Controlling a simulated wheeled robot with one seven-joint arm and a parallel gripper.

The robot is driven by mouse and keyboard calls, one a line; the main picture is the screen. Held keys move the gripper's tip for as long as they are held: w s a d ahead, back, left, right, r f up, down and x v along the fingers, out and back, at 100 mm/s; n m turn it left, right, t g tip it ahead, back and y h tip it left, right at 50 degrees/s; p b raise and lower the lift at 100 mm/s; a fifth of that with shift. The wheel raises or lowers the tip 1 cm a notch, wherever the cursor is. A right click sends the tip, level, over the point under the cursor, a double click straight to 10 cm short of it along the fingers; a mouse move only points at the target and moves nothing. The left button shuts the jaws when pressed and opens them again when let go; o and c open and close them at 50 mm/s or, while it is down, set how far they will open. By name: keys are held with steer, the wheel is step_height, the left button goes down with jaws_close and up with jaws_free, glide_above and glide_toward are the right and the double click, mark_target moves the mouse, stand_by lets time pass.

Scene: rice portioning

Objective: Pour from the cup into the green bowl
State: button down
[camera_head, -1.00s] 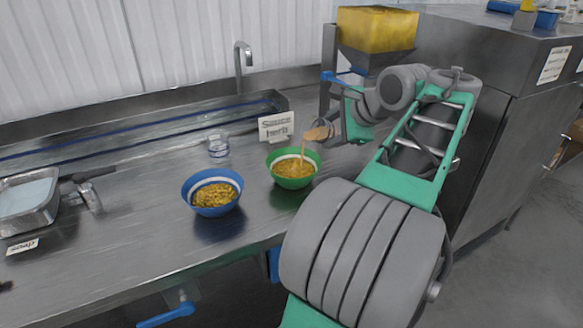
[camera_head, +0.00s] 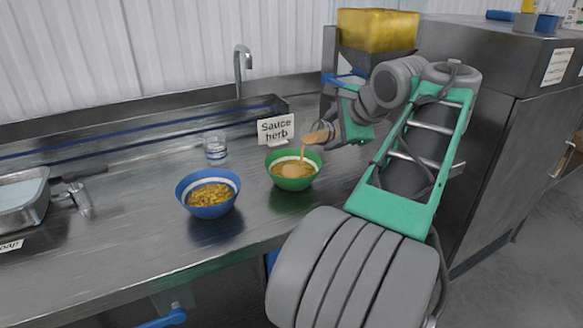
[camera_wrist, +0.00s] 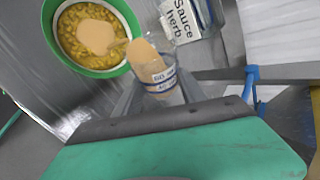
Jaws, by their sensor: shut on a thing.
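The green bowl (camera_head: 292,180) stands on the steel counter and holds yellow grain with a patch of tan sauce on top. It also shows in the wrist view (camera_wrist: 134,22). My gripper (camera_head: 333,133) is shut on a clear cup (camera_wrist: 163,84) with blue markings. The cup is tilted toward the bowl, and tan sauce runs from its lip in a thin stream into the bowl. In the wrist view my fingers grip the cup's sides, and tan sauce still shows inside it.
A blue bowl (camera_head: 182,191) of yellow grain stands left of the green bowl. A clear cup (camera_head: 215,150) stands behind it. A "Sauce herb" sign (camera_head: 276,129) is just behind the green bowl. A yellow hopper (camera_head: 377,30) stands at the back right.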

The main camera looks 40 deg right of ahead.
mark_target(322, 128)
steer(key=shift+a+f+h+b, duration=0.1)
steer(key=shift+f+h+b, duration=0.25)
steer(key=shift+b, duration=2)
steer(key=shift+a+r+n+h, duration=0.15)
steer(key=shift+r+n+h, duration=0.1)
steer(key=shift+r+n, duration=0.1)
steer(key=shift+w+a+r+n+h+b, duration=0.15)
steer(key=shift+a+r+h+b, duration=0.1)
steer(key=shift+a+r+b, duration=0.2)
steer(key=shift+w+a+r+n+h+b, duration=0.1)
steer(key=shift+a+r+h+b, duration=0.2)
steer(key=shift+r+b, duration=0.2)
steer(key=shift+a+f+n+h+b, duration=0.4)
steer(key=shift+h+b, duration=0.25)
steer(key=shift+b, duration=1.85)
steer(key=shift+r+b, duration=0.25)
steer(key=shift+b, duration=0.1)
